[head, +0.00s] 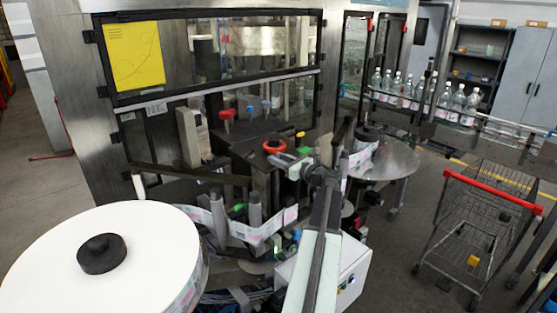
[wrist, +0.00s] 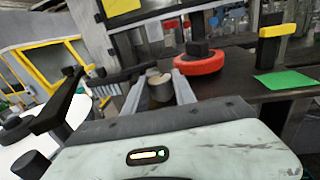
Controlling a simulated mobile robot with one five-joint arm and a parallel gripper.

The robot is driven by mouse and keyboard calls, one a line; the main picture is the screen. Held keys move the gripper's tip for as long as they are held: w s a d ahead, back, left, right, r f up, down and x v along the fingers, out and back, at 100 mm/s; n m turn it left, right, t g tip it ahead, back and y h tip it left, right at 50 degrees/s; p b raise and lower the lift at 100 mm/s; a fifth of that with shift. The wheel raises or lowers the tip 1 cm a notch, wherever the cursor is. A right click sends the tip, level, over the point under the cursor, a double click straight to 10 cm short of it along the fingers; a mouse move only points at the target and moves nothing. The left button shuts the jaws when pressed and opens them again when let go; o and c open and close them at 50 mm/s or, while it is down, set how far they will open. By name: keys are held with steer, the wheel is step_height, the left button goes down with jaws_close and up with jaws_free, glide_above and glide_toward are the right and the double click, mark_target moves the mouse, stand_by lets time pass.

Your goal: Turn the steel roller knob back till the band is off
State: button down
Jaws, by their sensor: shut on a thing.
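The steel roller knob (wrist: 160,90) is a short metal cylinder with a pale top, seen in the wrist view. My gripper (wrist: 158,78) is shut on it, with one finger on each side. In the head view my gripper (head: 274,158) reaches left over the labeller, near the red ring (head: 274,146), and the knob is hidden or too small to tell. A white printed band (head: 266,231) runs around grey rollers below my gripper in the head view. The big white reel (head: 45,240) with a black hub stands at the left front.
The red ring (wrist: 200,63) with a black knob lies just right of my gripper in the wrist view. A yellow-topped post (wrist: 272,32) and a green plate (wrist: 287,80) are further right. A cart (head: 480,215) stands at the right, bottles (head: 420,92) behind.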

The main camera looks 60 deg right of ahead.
steer(key=shift+f, duration=0.1)
steer(key=c, duration=1)
jaws_free()
steer(key=s, duration=0.2)
steer(key=s+a, duration=0.1)
steer(key=s, duration=0.4)
steer(key=shift+s+a, duration=0.25)
steer(key=shift+s, duration=0.15)
